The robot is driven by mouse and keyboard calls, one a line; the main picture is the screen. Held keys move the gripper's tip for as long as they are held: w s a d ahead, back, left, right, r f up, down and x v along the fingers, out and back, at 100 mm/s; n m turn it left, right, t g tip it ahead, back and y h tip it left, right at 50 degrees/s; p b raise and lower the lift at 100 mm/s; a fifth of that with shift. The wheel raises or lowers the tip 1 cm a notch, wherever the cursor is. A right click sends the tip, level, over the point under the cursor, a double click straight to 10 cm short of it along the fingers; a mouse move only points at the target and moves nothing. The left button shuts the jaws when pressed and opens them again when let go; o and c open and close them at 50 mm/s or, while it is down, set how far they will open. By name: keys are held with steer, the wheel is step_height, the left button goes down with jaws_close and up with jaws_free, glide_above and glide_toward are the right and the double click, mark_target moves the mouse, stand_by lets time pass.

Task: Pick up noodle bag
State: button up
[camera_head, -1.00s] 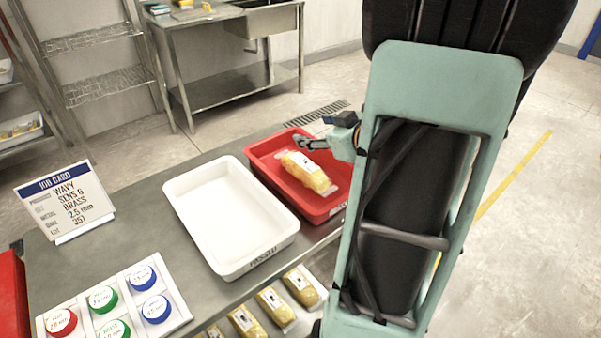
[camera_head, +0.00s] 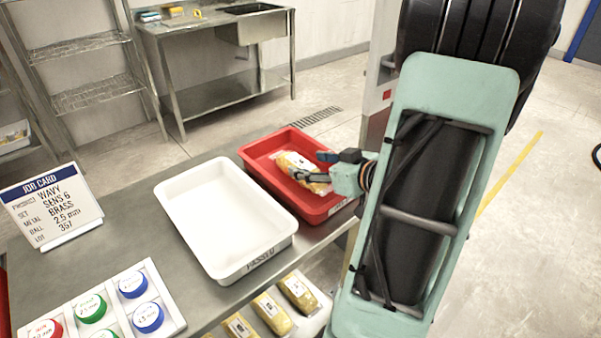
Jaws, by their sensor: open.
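A yellow noodle bag (camera_head: 287,160) with clear ends and a white label lies in the red tray (camera_head: 252,151). My gripper (camera_head: 308,168) is over the red tray, coming in from the right. Its fingers are open and overlap the right part of the bag in the picture. They hide some of the bag and its label. I cannot tell whether the fingers touch the bag. Other noodle bags (camera_head: 272,313) lie in a row below the table's front edge.
A white tray (camera_head: 181,222) marked PASSED stands left of the red tray on the steel table (camera_head: 128,215). A job card (camera_head: 50,205) and a holder with coloured discs (camera_head: 171,303) are at the left. A steel sink bench (camera_head: 165,80) stands behind.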

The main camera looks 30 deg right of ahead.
mark_target(299, 161)
steer(key=b+x, duration=0.1)
steer(key=x, duration=0.3)
steer(key=shift+w+f, duration=0.15)
steer(key=shift+w, duration=0.1)
steer(key=shift+c, duration=0.4)
steer(key=c, duration=1.4)
steer(key=shift+r, duration=0.2)
